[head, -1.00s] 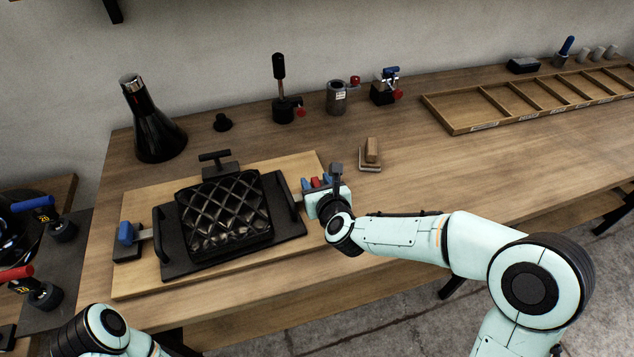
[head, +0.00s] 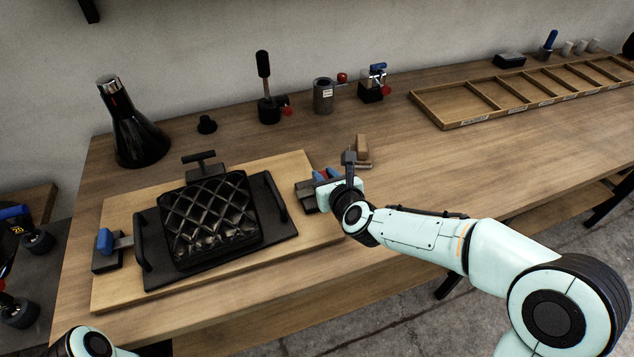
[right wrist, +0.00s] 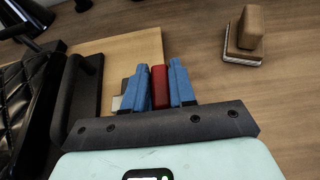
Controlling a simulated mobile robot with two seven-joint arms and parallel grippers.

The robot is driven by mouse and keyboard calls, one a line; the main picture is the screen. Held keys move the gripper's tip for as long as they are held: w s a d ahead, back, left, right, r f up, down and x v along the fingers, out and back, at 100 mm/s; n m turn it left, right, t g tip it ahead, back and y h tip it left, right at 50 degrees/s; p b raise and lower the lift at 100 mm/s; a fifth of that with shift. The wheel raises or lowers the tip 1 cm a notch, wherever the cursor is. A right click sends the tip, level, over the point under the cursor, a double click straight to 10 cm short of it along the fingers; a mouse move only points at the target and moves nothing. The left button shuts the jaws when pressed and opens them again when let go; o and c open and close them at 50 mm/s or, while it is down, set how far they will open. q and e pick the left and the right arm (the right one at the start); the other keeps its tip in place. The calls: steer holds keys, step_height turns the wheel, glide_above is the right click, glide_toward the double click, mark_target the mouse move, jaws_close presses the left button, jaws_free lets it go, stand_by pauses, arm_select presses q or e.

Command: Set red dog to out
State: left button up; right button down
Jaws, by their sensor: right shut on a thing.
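My right gripper (head: 328,177) is shut on the red dog (right wrist: 159,88), whose red grip shows between the two blue fingers in the right wrist view. In the head view the gripper mostly hides the red grip. The dog's dark block (head: 307,196) stands on the wooden board, right of the black plate (head: 283,222). A gap shows between my gripper and the plate's right handle. A blue dog (head: 106,241) stands at the plate's left side, its bar pointing to the plate. Of my left arm only a link shows at bottom left; its gripper is out of view.
A black quilted pad (head: 210,220) lies on the plate, with a black T-handle clamp (head: 202,167) behind it. A sanding block (head: 361,150) stands just behind my right gripper. A compartment tray (head: 450,120) lies at right. The bench's front right is clear.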

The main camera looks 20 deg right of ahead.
steer(key=shift+d, duration=0.25)
steer(key=c, duration=1)
jaws_free()
steer(key=shift+s+r, duration=0.15)
steer(key=shift+s, duration=0.05)
steer(key=v, duration=1.3)
steer(key=shift+b, duration=0.4)
